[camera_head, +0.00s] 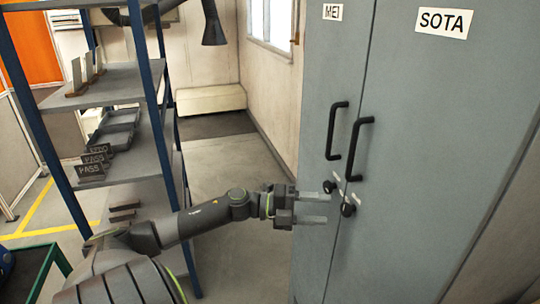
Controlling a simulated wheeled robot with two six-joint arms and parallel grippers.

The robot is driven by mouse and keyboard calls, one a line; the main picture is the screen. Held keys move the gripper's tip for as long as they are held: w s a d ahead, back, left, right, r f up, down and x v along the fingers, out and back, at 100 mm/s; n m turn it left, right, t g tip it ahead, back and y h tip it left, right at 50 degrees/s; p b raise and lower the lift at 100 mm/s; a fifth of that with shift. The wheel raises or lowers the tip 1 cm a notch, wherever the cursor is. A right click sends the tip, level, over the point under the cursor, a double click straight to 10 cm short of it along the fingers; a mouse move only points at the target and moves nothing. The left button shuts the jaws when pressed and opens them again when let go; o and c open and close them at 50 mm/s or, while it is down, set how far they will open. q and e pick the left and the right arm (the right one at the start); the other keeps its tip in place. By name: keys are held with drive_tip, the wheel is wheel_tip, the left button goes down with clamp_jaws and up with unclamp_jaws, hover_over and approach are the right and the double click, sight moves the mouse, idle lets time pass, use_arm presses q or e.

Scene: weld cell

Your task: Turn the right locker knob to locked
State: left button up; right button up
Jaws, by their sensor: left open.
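A grey locker has a left door (335,60) labelled MEI and a right door (430,150) labelled SOTA. Each has a black bar handle. The right locker knob (348,210) is small, dark and round, below the right handle. The left locker knob (329,187) sits a little higher, on the left door. My left gripper (328,208) comes in from the left. It is open, with its two grey fingers pointing right toward the right knob. The fingertips appear just short of that knob, and nothing shows between them. The knob's exact setting is too small to read. My right gripper is not in view.
A blue-post shelf unit (105,90) with trays and PASS signs stands at the left. The door handles, left (334,130) and right (355,150), stick out just above the knobs. The floor (225,165) between shelf and locker is clear behind my arm.

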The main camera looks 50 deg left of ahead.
use_arm(q)
drive_tip(key=p+v, duration=0.1)
drive_tip(key=v, duration=1.1)
idle(0.4)
